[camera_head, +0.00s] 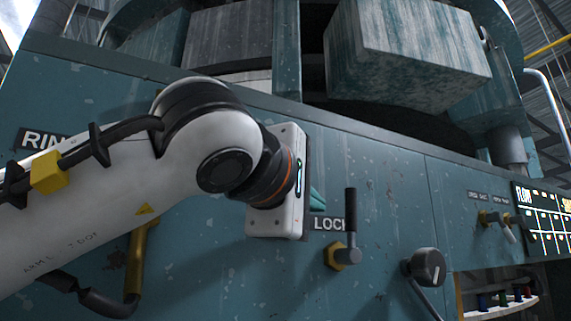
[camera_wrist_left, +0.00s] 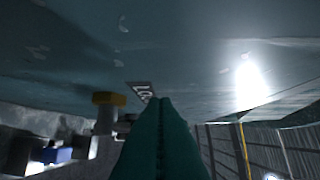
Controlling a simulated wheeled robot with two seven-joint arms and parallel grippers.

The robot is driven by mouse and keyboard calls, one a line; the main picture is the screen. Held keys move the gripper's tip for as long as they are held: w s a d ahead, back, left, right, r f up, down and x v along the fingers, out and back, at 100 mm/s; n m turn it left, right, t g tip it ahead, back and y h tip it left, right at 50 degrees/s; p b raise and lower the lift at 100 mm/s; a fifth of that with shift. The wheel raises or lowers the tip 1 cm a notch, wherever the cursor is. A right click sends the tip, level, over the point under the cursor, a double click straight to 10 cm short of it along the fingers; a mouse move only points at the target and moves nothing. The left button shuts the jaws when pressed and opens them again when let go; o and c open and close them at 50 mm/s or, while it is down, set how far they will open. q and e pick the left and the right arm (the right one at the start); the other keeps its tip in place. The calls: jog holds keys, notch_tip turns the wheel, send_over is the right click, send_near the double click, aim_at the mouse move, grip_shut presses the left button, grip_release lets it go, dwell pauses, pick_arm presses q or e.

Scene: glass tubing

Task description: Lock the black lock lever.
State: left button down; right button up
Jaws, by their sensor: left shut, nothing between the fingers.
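The black lock lever (camera_head: 350,210) stands upright on a grey metal pivot with a brass nut (camera_head: 336,259), on the teal panel beside the LOCK label (camera_head: 329,224). My left gripper (camera_head: 317,199) is just left of the lever and above the label, mostly hidden behind its white wrist housing. In the left wrist view its teal fingers (camera_wrist_left: 162,106) are together and empty, pointing along the panel. In that view the brass nut (camera_wrist_left: 108,99) and the dark lever parts lie left of the fingers, apart from them. My right gripper is not in view.
A grey round knob (camera_head: 427,266) with a rod sits to the lower right. Small brass valves (camera_head: 492,217) and a lit display (camera_head: 545,222) are further right.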

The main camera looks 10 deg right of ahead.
aim_at(348, 223)
pick_arm(q)
jog(key=shift+w+d+p, duration=0.2)
jog(key=shift+d+p, duration=0.25)
jog(key=shift+d, duration=0.75)
jog(key=shift+s+d, duration=0.1)
jog(key=shift+d, duration=0.1)
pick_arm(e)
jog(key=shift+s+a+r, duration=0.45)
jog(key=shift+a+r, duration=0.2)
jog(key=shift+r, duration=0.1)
pick_arm(q)
jog(key=shift+a+f, duration=0.1)
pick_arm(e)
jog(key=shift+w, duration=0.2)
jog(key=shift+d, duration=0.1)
